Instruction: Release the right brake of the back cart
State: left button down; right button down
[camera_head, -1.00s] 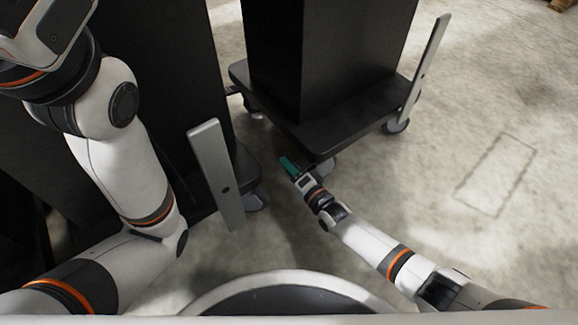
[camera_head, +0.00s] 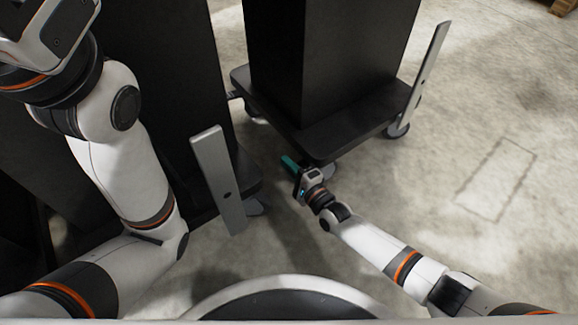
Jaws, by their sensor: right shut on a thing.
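A black cart (camera_head: 345,125) with a tall black load (camera_head: 335,50) stands at the upper middle. A caster (camera_head: 326,171) shows under its near corner, and another caster (camera_head: 397,129) at its right corner. A small teal piece (camera_head: 289,161), which looks like a brake lever, sticks out at my right gripper (camera_head: 297,173), just left of the near caster. My right gripper is shut on it, low near the floor. The jaw tips are small and partly hidden, so the exact grip is unclear. My left arm rises at the left; its fingers are out of view.
A second black cart stands at the left, mostly behind my left arm, with a grey upright plate (camera_head: 219,178) and a caster (camera_head: 257,207). Another grey plate (camera_head: 424,75) rises from the upper cart's right end. The concrete floor (camera_head: 500,120) at right is clear.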

jog(key=c, duration=1.5)
grip_release()
jog(key=shift+s, duration=0.1)
jog(key=shift+s+d+p, duration=0.25)
jog(key=shift+p, duration=0.15)
jog(key=p+v, duration=0.5)
jog(key=v, duration=0.6)
jog(key=shift+s+p, duration=0.1)
jog(key=shift+p, duration=0.3)
